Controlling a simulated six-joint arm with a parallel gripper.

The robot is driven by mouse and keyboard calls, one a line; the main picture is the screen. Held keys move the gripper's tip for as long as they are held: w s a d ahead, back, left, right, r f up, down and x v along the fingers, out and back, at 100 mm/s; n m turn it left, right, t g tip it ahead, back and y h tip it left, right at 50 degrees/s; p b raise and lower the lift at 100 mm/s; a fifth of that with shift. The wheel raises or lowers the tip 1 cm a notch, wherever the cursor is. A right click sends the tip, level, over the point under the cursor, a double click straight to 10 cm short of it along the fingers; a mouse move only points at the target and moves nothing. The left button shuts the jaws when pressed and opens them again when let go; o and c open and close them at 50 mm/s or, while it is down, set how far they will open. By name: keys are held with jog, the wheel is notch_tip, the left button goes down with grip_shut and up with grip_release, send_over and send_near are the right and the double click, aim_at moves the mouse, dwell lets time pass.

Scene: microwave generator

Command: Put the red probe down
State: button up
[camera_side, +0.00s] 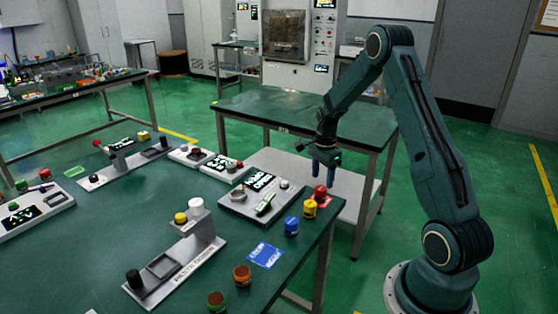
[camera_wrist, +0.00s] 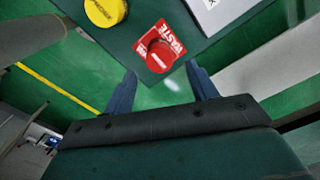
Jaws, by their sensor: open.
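The red probe (camera_side: 320,192) stands on a red label (camera_side: 325,202) at the right edge of the green table. In the wrist view the red probe (camera_wrist: 160,55) shows from above as a round red top on the red label (camera_wrist: 145,46), which carries white lettering, partly covered. My gripper (camera_side: 323,176) is open, just above the red probe. In the wrist view my gripper (camera_wrist: 162,75) has its two blue fingers spread apart with nothing between them, and the probe appears beyond the fingertips. Whether a finger touches the probe cannot be told.
A yellow probe (camera_side: 310,209) stands close to the red one, and a blue probe (camera_side: 291,226) stands further left. A grey device with a screen (camera_side: 262,194) lies behind them. A blue card (camera_side: 265,256) lies in front. The table edge is right beside the red label.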

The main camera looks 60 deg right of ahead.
aim_at(321, 188)
notch_tip(321, 188, up, 7)
dwell(0.4)
dwell(0.4)
jog(key=s+a+r+n+t+h, duration=0.1)
jog(key=s+a+r+n+t, duration=0.3)
jog(key=a+r+n, duration=1)
jog(key=s+a+r+n+t+y, duration=0.1)
jog(key=s+a+r+n, duration=0.2)
jog(key=s+a+n, duration=0.6)
jog(key=s+a, duration=0.6)
jog(key=shift+s+a+r+t, duration=0.15)
jog(key=shift+s+a+t, duration=0.15)
jog(key=shift+a, duration=0.1)
